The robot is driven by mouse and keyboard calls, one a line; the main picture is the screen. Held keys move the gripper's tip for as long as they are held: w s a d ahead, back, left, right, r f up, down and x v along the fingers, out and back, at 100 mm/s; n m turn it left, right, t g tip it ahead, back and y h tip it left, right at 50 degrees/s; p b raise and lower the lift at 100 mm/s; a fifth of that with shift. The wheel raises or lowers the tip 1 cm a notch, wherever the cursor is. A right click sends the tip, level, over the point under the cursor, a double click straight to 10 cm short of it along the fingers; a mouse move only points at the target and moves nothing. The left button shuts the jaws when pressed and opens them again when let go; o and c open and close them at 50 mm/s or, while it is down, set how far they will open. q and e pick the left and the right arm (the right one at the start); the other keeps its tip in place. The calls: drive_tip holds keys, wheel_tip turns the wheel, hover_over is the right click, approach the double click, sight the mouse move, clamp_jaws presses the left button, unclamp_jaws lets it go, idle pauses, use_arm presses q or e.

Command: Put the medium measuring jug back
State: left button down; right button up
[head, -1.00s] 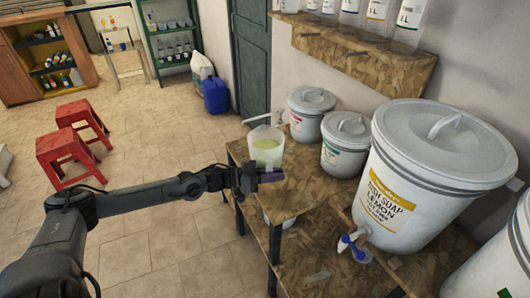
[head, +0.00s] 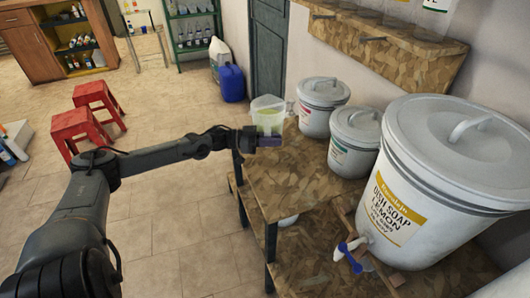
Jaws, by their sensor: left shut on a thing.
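A clear measuring jug (head: 268,115) with yellow-green liquid in it shows near the centre of the head view, upright. The jug is at the far left end of the wooden bench (head: 290,175), beside the smaller drums. I cannot tell whether its base touches anything. My right gripper is not in view.
A wooden wall shelf (head: 385,45) is above. Red stools (head: 75,128) stand on the floor at left.

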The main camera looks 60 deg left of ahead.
use_arm(q)
drive_tip(key=shift+s+a+f+b, duration=0.1)
drive_tip(key=shift+a+f+b, duration=0.55)
drive_tip(key=shift+f, duration=0.35)
drive_tip(key=shift+s+a+f+b, duration=0.1)
drive_tip(key=shift+a+f+b, duration=0.55)
drive_tip(key=shift+f, duration=0.3)
drive_tip(key=shift+s+a+f+b, duration=0.1)
drive_tip(key=shift+a+f+b, duration=0.55)
drive_tip(key=shift+f, duration=0.35)
drive_tip(key=shift+w+f, duration=0.1)
drive_tip(key=c, duration=1.2)
unclamp_jaws()
drive_tip(key=shift+f, duration=0.15)
drive_tip(key=shift+o, duration=0.2)
